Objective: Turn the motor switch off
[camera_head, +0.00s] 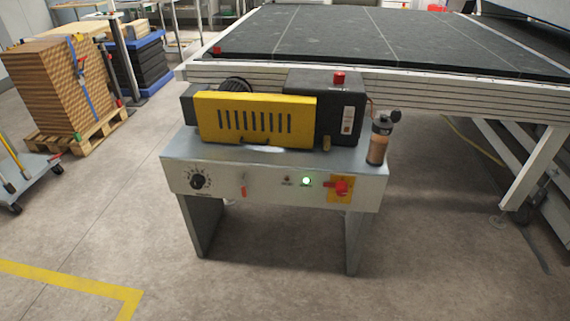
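The roller coater (270,168) stands on a grey metal table in the middle of the head view, with a yellow slotted guard (256,118) on top. On its front panel, at the right, a red rotary switch (341,188) sits on a yellow plate; its handle looks roughly sideways. A green lamp (306,181) beside it is lit. A black dial (198,181) and a small red lever (243,187) are further left on the panel. Small labels are unreadable, so which control is the motor switch cannot be read. Neither of my grippers is in view.
A bottle (377,142) with a dark top stands on the coater's right end. A black box with a red button (339,78) is behind the guard. A large dark-topped table (330,40) is behind. Stacked boards (58,88) are at left. The floor in front is clear.

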